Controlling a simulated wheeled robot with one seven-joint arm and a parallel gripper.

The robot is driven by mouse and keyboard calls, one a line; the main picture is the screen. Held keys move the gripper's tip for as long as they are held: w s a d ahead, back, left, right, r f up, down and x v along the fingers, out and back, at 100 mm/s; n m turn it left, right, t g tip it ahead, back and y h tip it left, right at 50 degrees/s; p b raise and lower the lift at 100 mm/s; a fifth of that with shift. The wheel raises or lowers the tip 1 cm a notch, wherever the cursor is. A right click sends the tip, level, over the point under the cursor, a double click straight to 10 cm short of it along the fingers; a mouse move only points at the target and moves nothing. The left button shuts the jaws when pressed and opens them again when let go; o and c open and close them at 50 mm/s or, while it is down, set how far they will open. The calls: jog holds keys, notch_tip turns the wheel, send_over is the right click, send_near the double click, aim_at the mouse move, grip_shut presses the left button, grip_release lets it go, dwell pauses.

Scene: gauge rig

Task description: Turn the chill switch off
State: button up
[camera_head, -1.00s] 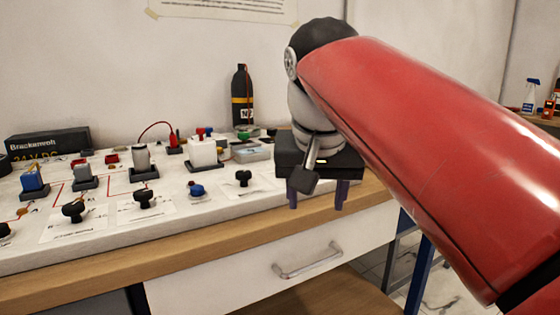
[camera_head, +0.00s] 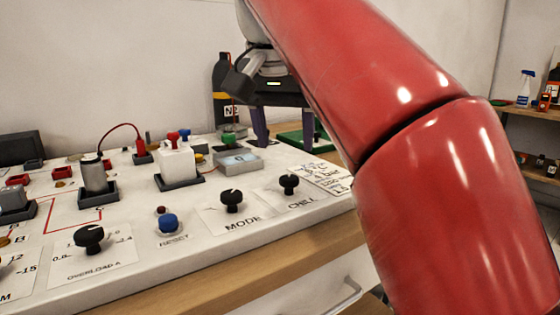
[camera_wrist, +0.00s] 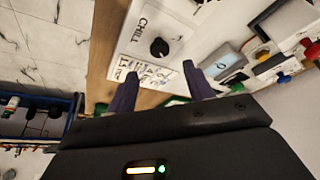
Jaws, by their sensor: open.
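The chill switch (camera_head: 289,184) is a small black rotary knob on a white card labelled CHILL, near the right front of the white board. In the wrist view the chill knob (camera_wrist: 159,47) shows just beyond the fingertips, roughly between them, with a pale mark on it. My gripper (camera_head: 284,135) is open, its two purple fingers pointing down, above and behind the knob in the head view. In the wrist view my gripper (camera_wrist: 162,72) is empty and apart from the knob. The knob's exact setting is too small to read.
The MODE knob (camera_head: 232,200), blue RESET button (camera_head: 168,224) and OVERLOAD A knob (camera_head: 89,238) lie left of CHILL. A grey display box (camera_head: 238,162) and a handwritten note (camera_head: 326,176) are close by. A black N2 bottle (camera_head: 222,85) stands behind.

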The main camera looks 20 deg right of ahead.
aim_at(289, 177)
jog(key=b+x, duration=0.2)
jog(key=x, duration=0.5)
jog(key=shift+w+d+f+b, duration=0.1)
jog(key=shift+f+b, duration=0.2)
jog(key=shift+b, duration=0.1)
jog(key=c, duration=1)
jog(key=shift+o, duration=0.2)
